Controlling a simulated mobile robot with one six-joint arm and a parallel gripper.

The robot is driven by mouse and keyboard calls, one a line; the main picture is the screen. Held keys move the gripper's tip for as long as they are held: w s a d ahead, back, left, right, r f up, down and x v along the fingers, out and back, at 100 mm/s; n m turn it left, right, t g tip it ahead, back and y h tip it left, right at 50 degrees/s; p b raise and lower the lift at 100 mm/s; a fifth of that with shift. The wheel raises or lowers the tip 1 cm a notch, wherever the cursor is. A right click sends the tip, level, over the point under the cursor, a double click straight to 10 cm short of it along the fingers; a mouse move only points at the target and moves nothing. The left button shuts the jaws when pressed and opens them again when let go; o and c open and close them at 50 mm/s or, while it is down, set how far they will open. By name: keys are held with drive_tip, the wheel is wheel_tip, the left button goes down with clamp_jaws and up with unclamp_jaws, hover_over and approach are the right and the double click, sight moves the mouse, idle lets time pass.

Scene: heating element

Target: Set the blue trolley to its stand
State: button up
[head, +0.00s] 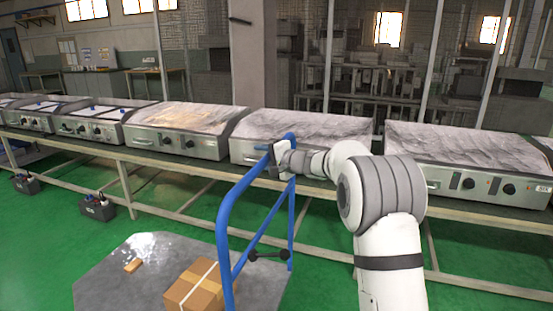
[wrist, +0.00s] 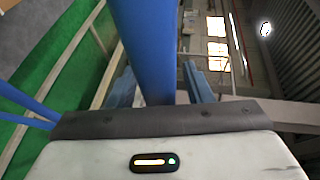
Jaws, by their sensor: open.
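The blue trolley has a tall blue tube handle (head: 224,225) and a flat grey platform (head: 110,283), low in the head view. My gripper (head: 270,152) is at the upper part of the handle, in front of the bench. In the wrist view a blue tube (wrist: 148,45) runs between the two fingers of my gripper (wrist: 160,86). The fingers stand apart on either side of it, with gaps visible, so the jaws are open around the tube. I cannot make out a stand for the trolley in either view.
A cardboard box (head: 195,287) and a small brown block (head: 133,265) lie on the platform. A long bench (head: 130,157) with several steel griddle units (head: 180,130) runs behind the trolley.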

drive_tip(key=b+v, duration=0.1)
drive_tip(key=v, duration=0.6)
drive_tip(key=shift+s+d, duration=0.25)
drive_tip(key=shift+s, duration=0.05)
drive_tip(key=shift+r, duration=0.15)
drive_tip(key=s+r+n+g+h+p, duration=0.1)
drive_tip(key=s+n+g+h+p, duration=0.4)
drive_tip(key=s, duration=1.6)
drive_tip(key=s+d+f+n+g+h+p, duration=0.1)
drive_tip(key=s+d+h+p, duration=0.2)
drive_tip(key=s+d, duration=0.3)
drive_tip(key=s+d+f+n+g+h+p, duration=0.1)
drive_tip(key=s+d, duration=0.4)
drive_tip(key=s, duration=1.2)
drive_tip(key=g+h+p, duration=0.1)
drive_tip(key=h+p, duration=0.1)
drive_tip(key=shift+d+f+n+h+p, duration=0.3)
drive_tip(key=shift+d+n+h, duration=0.1)
